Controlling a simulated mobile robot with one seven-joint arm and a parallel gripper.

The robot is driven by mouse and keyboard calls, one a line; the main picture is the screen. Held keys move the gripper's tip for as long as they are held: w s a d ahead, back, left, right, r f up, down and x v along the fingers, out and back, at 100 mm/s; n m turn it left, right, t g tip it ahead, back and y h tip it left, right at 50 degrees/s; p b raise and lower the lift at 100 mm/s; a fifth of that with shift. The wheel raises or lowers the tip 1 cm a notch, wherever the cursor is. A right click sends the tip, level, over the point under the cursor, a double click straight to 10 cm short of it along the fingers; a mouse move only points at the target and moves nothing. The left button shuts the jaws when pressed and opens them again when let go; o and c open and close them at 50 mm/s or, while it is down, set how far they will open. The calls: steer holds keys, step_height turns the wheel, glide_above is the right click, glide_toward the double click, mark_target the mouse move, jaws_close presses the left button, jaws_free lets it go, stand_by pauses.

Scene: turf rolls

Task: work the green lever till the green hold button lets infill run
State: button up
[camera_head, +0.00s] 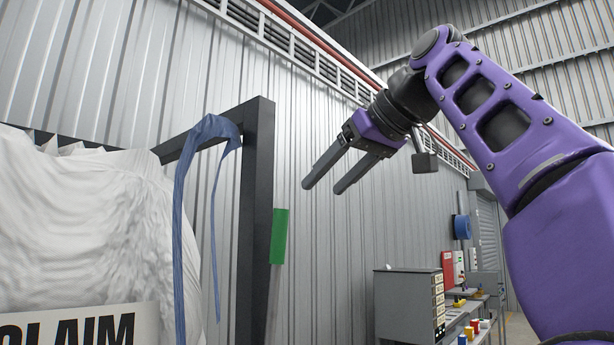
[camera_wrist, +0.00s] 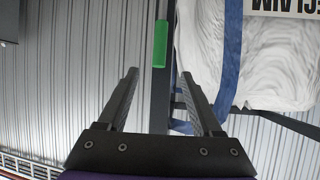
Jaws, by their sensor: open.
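I cannot make out the green hold button.
A dark frame (camera_head: 257,180) carries a large white bulk bag (camera_head: 100,225) at the left, with a blue strap (camera_head: 180,230) hanging from it. A grey cabinet (camera_head: 402,300) and a bench with small coloured items stand at the lower right. The ribbed wall lies behind.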

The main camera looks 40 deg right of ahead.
steer(key=shift+s+r, duration=0.25)
steer(key=shift+s, duration=0.25)
steer(key=shift+f, duration=0.1)
steer(key=shift+c, duration=1.2)
steer(key=d+f+n, duration=0.1)
steer(key=d+f, duration=0.1)
steer(key=d+f+n+b, duration=0.1)
steer(key=d+f, duration=0.1)
steer(key=shift+d+t, duration=0.35)
steer(key=shift+t, duration=0.05)
steer(key=c, duration=0.7)
steer(key=f+n, duration=0.1)
steer(key=d+f+n, duration=0.1)
steer(key=d+f+n+t, duration=0.1)
steer(key=f+n, duration=0.1)
steer(key=shift+s+h+b, duration=0.1)
steer(key=shift+h+b, duration=0.2)
steer(key=shift+b, duration=0.1)
jaws_close()
steer(key=n+t+b, duration=0.1)
steer(key=n+t, duration=0.4)
steer(key=n, duration=0.7)
glide_toward(284, 237)
steer(key=shift+h, duration=0.3)
steer(key=w, duration=0.2)
steer(key=w+p, duration=0.1)
steer(key=w, duration=0.4)
steer(key=shift+d+r+p, duration=0.3)
steer(key=shift+r+p, duration=0.05)
